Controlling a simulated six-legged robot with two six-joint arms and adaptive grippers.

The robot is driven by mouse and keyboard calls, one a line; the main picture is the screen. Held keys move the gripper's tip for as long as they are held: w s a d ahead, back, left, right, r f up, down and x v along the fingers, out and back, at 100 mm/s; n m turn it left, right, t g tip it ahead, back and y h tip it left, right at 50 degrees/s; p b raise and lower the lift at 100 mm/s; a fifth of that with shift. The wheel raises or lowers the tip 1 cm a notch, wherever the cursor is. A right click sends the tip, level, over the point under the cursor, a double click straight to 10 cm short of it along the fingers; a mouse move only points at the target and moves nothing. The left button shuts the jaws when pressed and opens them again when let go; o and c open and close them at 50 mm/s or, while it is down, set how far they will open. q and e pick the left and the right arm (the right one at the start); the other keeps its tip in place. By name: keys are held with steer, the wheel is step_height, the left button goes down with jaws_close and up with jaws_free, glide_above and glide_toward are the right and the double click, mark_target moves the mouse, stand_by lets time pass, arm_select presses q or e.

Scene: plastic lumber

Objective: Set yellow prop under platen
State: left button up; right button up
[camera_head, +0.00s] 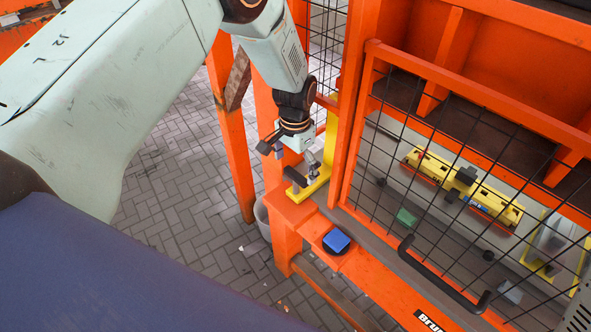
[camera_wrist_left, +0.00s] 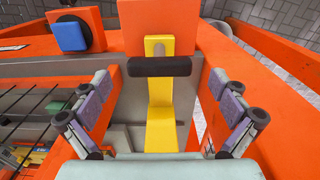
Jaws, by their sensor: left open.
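The yellow prop (camera_head: 317,184) stands at the left corner of the orange press, outside the mesh guard. It has a black crossbar handle (camera_wrist_left: 160,66), and its yellow body also shows in the left wrist view (camera_wrist_left: 160,120). My left gripper (camera_head: 291,161) is open just above the prop's foot. In the left wrist view its fingers (camera_wrist_left: 162,88) are spread wide on either side of the prop, apart from it. The upper orange press structure (camera_head: 480,60) is at the upper right; I cannot tell which part is the platen. My right gripper is out of view.
A mesh guard door (camera_head: 400,190) with a black handle (camera_head: 440,275) covers the press front. A blue button on a black base (camera_head: 336,241) sits on the orange ledge beside the prop. Yellow tooling (camera_head: 465,185) lies behind the mesh. A bin (camera_head: 262,215) stands on the paved floor.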

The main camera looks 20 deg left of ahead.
arm_select(q)
step_height(320, 180, up, 10)
steer(key=shift+r, duration=0.2)
steer(key=shift+d+f, duration=0.1)
steer(key=shift+f, duration=0.05)
